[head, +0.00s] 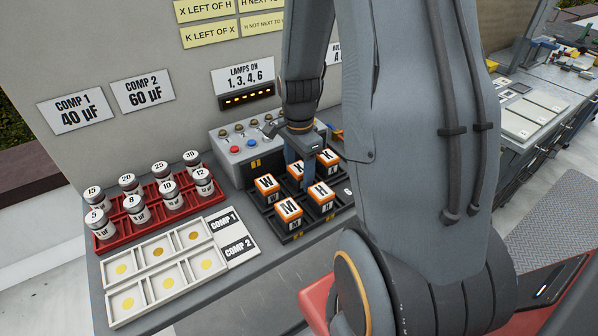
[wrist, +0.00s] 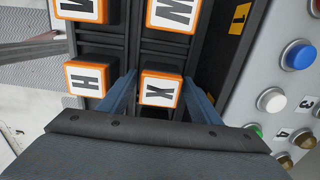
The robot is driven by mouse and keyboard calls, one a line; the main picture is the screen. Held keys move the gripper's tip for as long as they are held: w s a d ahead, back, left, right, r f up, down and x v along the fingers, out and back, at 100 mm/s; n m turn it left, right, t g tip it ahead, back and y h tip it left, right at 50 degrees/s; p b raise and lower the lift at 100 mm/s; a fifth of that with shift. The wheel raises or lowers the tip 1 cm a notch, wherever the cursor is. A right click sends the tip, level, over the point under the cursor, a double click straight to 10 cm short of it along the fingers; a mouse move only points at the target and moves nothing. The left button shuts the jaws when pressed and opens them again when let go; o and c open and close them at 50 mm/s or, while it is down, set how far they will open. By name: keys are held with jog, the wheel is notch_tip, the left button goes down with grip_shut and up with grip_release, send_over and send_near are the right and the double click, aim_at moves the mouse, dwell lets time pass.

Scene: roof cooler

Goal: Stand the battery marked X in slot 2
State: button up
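The battery marked X (wrist: 160,90) stands in a dark tray (wrist: 120,40), with an orange-edged white top. My gripper (wrist: 160,78) is over it, with one finger on each side of it. Thin gaps seem to show beside the fingers, so it looks open around the battery. In the head view my gripper (head: 297,160) comes down into the tray and the X battery is only partly visible. A yellow label 1 (wrist: 240,18) shows beside the tray. I cannot make out slot 2; my arm hides part of that area.
Close by stand batteries W (head: 266,183), M (head: 289,208), H (head: 320,195) and K (head: 327,157). A button panel (head: 243,143) stands behind the tray. A red rack (head: 150,205) of capacitors and a white compartment tray (head: 160,265) are at left. Signs hang on the wall.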

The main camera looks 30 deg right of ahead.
aim_at(299, 168)
jog(key=shift+r, duration=0.1)
notch_tip(299, 168, up, 12)
jog(key=b, duration=0.2)
jog(key=s+a+f+n, duration=0.2)
jog(key=s+a+n, duration=0.1)
jog(key=a+n, duration=0.3)
jog(key=s+a+f+n+t, duration=0.1)
jog(key=s+a+f+n, duration=0.1)
jog(key=s+a+n, duration=0.2)
jog(key=a+n, duration=0.3)
jog(key=n, duration=0.4)
jog(key=shift+s+f+n, duration=0.3)
jog(key=shift+f, duration=0.1)
